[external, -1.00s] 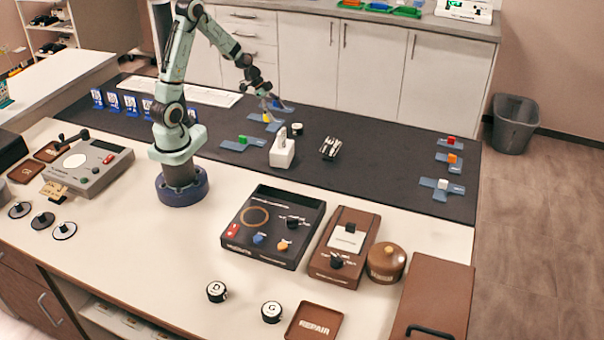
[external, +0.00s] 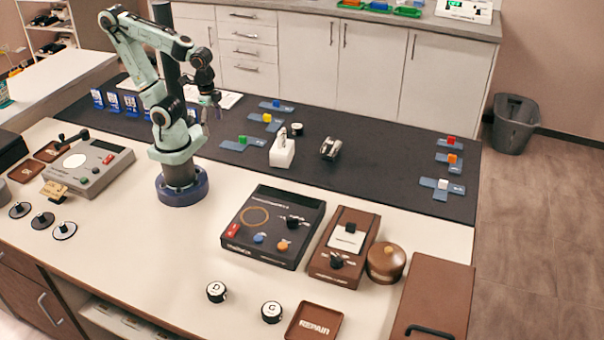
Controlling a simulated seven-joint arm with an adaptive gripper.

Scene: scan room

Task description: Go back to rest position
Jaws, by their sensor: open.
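My gripper (external: 211,112) hangs pointing down above the dark mat, close to my own base, with its fingers apart and nothing visible between them. My arm is folded back, with its elbow high at the upper left.
A white stand (external: 282,152) and a small dark-and-silver device (external: 330,148) stand right of my gripper. Several blue cards (external: 114,101) stand at the left. A black control panel (external: 273,226) lies in front. The mat's middle right is clear.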

